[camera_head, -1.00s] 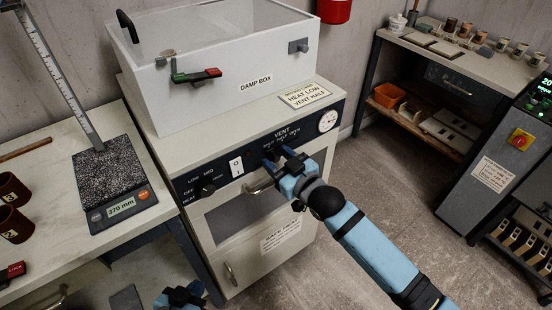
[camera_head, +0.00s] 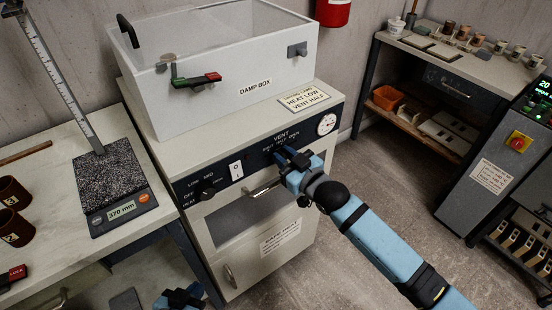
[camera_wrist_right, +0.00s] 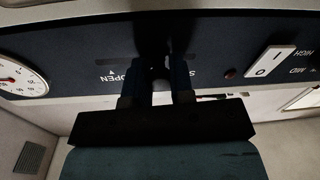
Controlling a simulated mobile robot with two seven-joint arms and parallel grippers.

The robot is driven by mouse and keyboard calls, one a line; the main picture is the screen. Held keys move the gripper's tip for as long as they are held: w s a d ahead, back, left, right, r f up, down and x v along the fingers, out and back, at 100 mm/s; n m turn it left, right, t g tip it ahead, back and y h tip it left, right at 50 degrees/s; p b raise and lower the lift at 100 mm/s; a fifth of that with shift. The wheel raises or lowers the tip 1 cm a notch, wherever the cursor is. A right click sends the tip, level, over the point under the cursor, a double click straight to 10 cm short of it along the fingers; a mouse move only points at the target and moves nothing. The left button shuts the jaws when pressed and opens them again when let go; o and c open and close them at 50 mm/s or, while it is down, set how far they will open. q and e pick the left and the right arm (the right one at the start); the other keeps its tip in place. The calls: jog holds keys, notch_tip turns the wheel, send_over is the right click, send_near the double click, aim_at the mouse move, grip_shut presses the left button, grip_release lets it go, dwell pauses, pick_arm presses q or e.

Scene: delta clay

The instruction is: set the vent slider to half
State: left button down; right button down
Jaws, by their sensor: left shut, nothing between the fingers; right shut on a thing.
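The vent slider sits in the dark control panel (camera_head: 222,176) of the white cabinet, under the VENT label. My right gripper (camera_head: 281,155) is at the slider and hides it in the head view. In the right wrist view the gripper (camera_wrist_right: 156,75) is shut on the dark slider knob (camera_wrist_right: 154,42). That view is upside down, with OPEN left of the fingers and the start of another label to their right; the middle label is hidden. My left gripper (camera_head: 180,297) is shut and empty at the bottom edge, away from the panel.
A card (camera_head: 304,98) on the cabinet top reads HEAT LOW, VENT HALF. A round dial (camera_head: 326,124) is right of the slider, and a white rocker switch (camera_head: 236,171) and heat knob (camera_head: 207,194) are left. A door handle (camera_head: 264,187) lies below. The damp box (camera_head: 235,98) stands on top.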

jog(key=shift+w+d, duration=0.4)
jog(key=shift+d, duration=0.15)
pick_arm(q)
jog(key=shift+f, duration=0.1)
pick_arm(e)
jog(key=c, duration=1)
grip_release()
pick_arm(q)
jog(key=shift+r+p, duration=0.25)
jog(key=shift+p, duration=0.3)
pick_arm(e)
jog(key=v, duration=1.4)
jog(key=shift+w, duration=0.1)
